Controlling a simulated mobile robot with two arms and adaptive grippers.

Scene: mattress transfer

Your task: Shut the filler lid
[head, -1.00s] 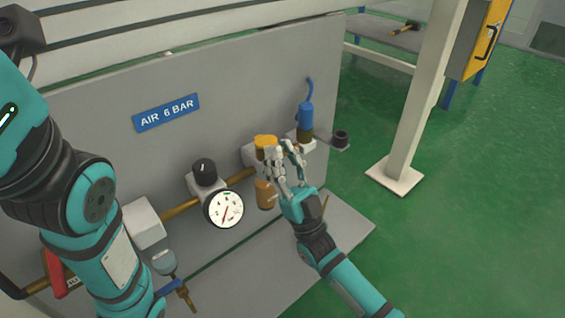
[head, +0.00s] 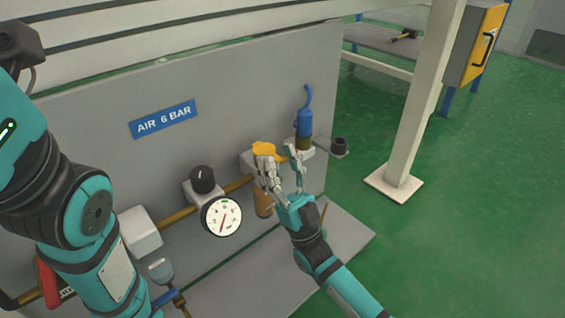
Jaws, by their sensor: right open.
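The yellow filler lid (head: 264,147) is at the top of the lubricator unit on the grey panel, right of the round gauge. Whether it is fully seated or tilted cannot be told, as fingers cover part of it. An amber bowl (head: 263,204) hangs below it, partly hidden by the hand. My right gripper (head: 279,156) is open, with its fingers spread just in front of the lid. One finger overlaps the lid in the picture; contact cannot be told. My left arm crosses the left side, and its gripper is out of the picture.
A blue oil bottle (head: 304,122) stands right of the lid, with a small black cup (head: 339,145) on a shelf beside it. The gauge (head: 221,217) and black knob (head: 202,179) are left.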

